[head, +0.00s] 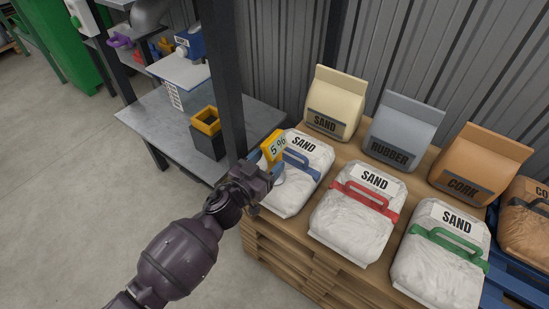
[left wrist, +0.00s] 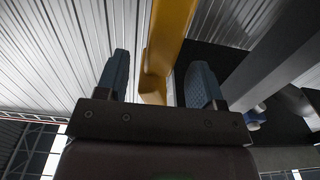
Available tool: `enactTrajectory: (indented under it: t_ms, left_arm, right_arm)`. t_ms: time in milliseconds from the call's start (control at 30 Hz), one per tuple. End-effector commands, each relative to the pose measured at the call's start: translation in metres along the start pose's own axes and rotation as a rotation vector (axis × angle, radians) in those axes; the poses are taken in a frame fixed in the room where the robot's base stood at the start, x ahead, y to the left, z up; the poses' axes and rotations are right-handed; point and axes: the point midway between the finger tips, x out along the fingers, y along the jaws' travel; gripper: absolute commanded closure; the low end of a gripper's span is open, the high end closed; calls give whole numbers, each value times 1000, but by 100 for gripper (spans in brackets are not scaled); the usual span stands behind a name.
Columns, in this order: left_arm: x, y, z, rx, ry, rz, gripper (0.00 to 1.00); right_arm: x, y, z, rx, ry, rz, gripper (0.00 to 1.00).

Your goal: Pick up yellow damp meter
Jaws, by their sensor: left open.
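The yellow damp meter (head: 272,147), with a pale face reading "5%", shows in the head view just past my left gripper (head: 268,169), at the left edge of the sand bag with the blue strap (head: 299,178). In the left wrist view the yellow body of the meter (left wrist: 168,38) rises between the two blue fingers of the left gripper (left wrist: 160,75). The fingers are apart, with visible gaps on both sides of it. My gripper hides the meter's lower end, so I cannot tell what it rests on. My right gripper is not in view.
Sand bags with a red strap (head: 355,213) and a green strap (head: 440,257) lie on the wooden pallet stack (head: 285,263). Upright sand, rubber and cork bags stand behind. A dark post (head: 219,75) and a grey shelf (head: 155,121) with a black-and-yellow box (head: 207,135) are close left.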

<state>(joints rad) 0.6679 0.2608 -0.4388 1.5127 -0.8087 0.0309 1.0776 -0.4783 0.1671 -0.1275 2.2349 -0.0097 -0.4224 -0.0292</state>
Motion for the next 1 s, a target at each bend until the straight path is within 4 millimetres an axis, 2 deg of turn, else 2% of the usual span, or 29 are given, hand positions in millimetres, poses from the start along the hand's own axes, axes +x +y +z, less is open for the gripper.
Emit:
enactTrajectory:
  t_ms: [67,233,567,1000]
  left_arm:
    - [11,1,4,-2,-3,1,38]
    - [28,1,4,-1,-3,2,38]
    - [34,1,1,-1,-1,1,38]
    - [34,1,0,0,1,1,100]
  right_arm:
    - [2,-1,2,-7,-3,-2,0]
    - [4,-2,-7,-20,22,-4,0]
    - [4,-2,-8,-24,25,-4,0]
    - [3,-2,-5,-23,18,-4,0]
